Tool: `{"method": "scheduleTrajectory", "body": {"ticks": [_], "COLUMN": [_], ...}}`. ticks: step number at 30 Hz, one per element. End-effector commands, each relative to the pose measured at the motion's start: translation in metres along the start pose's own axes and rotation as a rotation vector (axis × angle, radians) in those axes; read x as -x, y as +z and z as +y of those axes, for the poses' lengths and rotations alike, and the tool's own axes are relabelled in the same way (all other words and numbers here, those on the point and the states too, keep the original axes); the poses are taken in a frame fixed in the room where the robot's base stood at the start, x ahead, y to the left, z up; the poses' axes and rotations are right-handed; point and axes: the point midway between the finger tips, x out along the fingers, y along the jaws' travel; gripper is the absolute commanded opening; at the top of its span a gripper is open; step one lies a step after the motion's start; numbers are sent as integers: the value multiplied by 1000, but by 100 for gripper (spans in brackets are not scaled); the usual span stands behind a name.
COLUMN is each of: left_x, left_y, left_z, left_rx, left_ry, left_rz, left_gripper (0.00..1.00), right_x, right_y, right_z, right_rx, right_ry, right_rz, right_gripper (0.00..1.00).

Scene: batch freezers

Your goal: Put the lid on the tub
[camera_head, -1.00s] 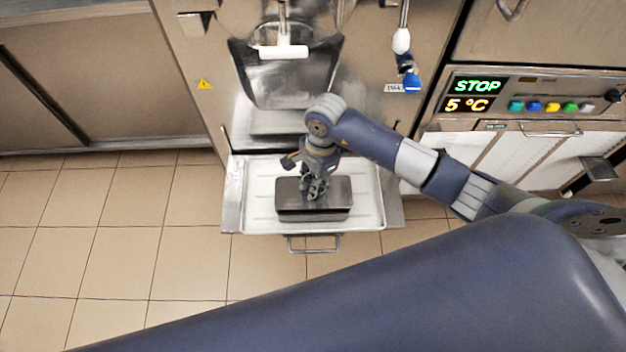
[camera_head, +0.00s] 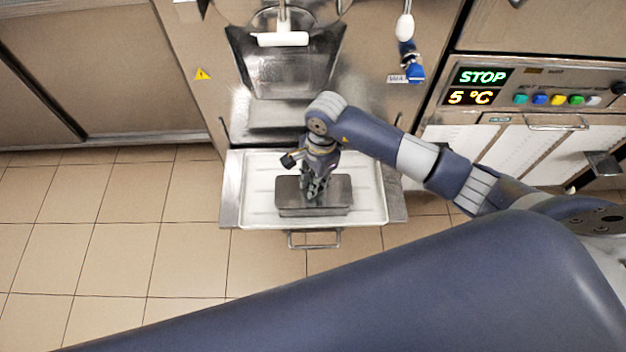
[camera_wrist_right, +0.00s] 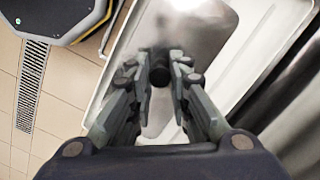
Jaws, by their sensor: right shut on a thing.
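The metal tub (camera_head: 316,212) stands on the white tray under the machine's outlet. The flat metal lid (camera_head: 338,187) lies over its top, and I see no clear gap between them from above. My right gripper (camera_head: 313,197) points down at the middle of the lid. In the right wrist view its fingers (camera_wrist_right: 161,77) are closed around the dark knob of the lid, and the shiny lid (camera_wrist_right: 200,25) shows beyond them. The tub's inside is hidden. My left gripper is not in view.
The white tray (camera_head: 258,205) has bare room around the tub, with a metal handle (camera_head: 314,240) at its front. The freezer's chute (camera_head: 287,75) is behind. A control panel (camera_head: 530,88) is at the right, and tiled floor (camera_head: 110,230) is open at the left.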

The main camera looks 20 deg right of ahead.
Motion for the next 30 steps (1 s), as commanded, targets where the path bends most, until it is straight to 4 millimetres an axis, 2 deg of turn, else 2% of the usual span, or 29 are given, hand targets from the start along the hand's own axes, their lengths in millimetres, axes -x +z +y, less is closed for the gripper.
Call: {"method": "scheduleTrajectory", "body": {"ticks": [30], "left_x": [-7], "left_y": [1], "left_z": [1], "left_rx": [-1], "left_ry": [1], "left_rz": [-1], "left_gripper": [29], "right_x": [-1], "right_y": [0], "right_z": [0], "right_rx": [4], "right_ry": [0], "right_rz": [1], "right_gripper": [0]}}
